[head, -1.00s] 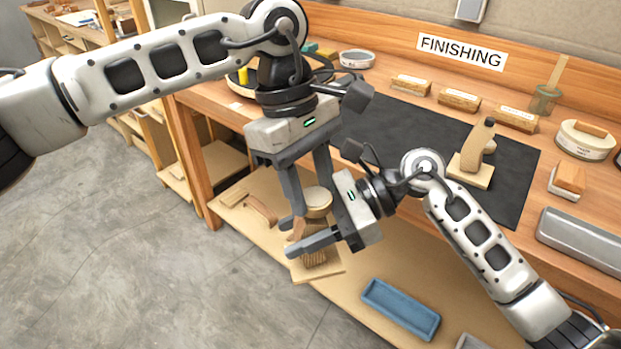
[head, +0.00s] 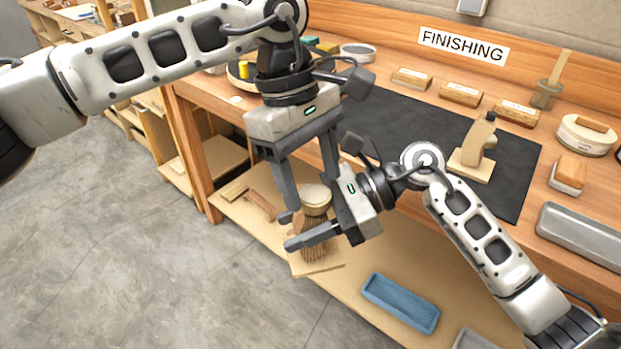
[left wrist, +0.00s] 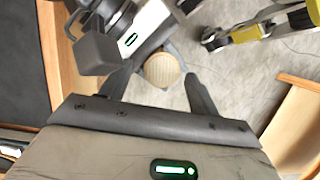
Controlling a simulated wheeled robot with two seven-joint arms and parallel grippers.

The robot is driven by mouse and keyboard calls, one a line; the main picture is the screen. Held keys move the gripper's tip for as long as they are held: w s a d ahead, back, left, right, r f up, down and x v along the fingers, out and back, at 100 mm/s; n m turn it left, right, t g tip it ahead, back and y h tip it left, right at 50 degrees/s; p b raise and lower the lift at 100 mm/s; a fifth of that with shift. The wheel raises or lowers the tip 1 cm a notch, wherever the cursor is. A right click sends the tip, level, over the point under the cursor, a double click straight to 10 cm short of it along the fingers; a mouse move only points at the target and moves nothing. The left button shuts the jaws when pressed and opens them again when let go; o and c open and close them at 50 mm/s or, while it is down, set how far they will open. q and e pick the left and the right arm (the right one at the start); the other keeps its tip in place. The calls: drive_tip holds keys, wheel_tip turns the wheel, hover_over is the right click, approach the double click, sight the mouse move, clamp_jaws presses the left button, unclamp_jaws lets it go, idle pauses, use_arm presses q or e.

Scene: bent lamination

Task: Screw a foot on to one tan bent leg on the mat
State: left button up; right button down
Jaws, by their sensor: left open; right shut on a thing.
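My left gripper (head: 308,195) is open, pointing down above my right gripper (head: 308,240). A pale round piece (head: 314,193) with a tan rim, perhaps the foot end, sits between the left fingers in the head view. It shows between them in the left wrist view too (left wrist: 162,68), with a gap to the finger on the right. My right gripper is shut, apparently on the tan-brown part (head: 319,214) under this round piece; its fingers hide much of the grip. A tan bent leg (head: 480,140) with a dark top stands on a square base on the black mat (head: 400,135).
A ribbed brown item and a square board (head: 320,268) show below the grippers at the lower shelf. A blue tray (head: 400,303) lies there too. Wooden blocks (head: 460,94), a round tin (head: 586,138) and a grey case (head: 580,238) line the bench. The mat's middle is clear.

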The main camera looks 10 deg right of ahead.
use_arm(q)
drive_tip(key=shift+s+d+r, duration=0.1)
drive_tip(key=shift+r, duration=1.6)
drive_tip(key=shift+c, duration=0.4)
